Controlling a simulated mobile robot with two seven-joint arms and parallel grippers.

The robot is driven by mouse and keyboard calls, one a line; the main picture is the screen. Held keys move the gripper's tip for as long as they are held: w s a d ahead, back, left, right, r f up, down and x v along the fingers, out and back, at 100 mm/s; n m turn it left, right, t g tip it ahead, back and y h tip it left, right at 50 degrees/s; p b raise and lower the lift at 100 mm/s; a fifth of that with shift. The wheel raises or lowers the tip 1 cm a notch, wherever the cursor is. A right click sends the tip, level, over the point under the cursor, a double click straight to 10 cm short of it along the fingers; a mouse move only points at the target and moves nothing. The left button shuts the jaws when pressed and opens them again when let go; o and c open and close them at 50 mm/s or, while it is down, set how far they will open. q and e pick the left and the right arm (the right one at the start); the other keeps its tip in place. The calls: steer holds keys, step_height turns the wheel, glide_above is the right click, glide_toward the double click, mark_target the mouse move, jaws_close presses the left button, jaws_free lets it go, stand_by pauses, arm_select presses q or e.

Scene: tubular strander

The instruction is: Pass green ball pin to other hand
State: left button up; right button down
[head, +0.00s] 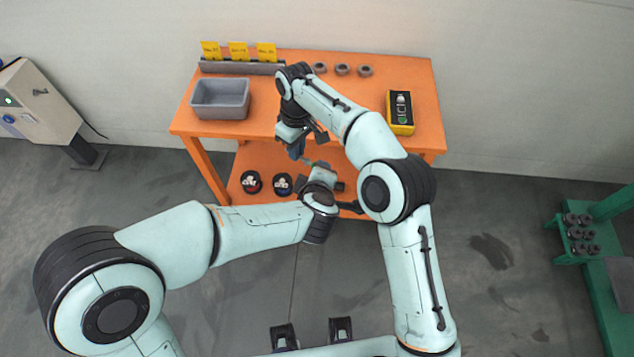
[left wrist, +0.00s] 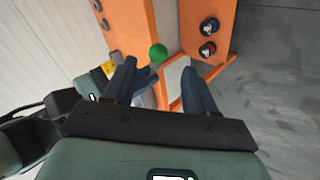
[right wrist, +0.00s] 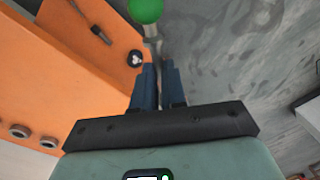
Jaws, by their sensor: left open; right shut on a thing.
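The green ball pin (right wrist: 145,10) has a green ball head on a thin pale shaft. My right gripper (right wrist: 158,70) is shut on its shaft, and the ball stands out beyond the fingertips. In the left wrist view the green ball (left wrist: 158,53) shows between and just past the fingertips of my left gripper (left wrist: 160,68). My left gripper is open with nothing between its fingers that I can see held. Whether the ball lies inside its jaws or short of them I cannot tell. In the head view both hands meet closely before the bench, and the pin is mostly hidden.
The orange bench (head: 330,65) carries a grey bin (head: 220,112), yellow cards (head: 238,51), several grey rings (head: 342,69) and a yellow-black box (head: 401,128). Two dark round items (head: 282,184) sit on its lower shelf.

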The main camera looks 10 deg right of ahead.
arm_select(q)
steer(key=x, duration=0.5)
steer(key=shift+w+f, duration=0.2)
steer(key=shift+w, duration=0.05)
jaws_close()
arm_select(e)
steer(key=c, duration=1.1)
jaws_free()
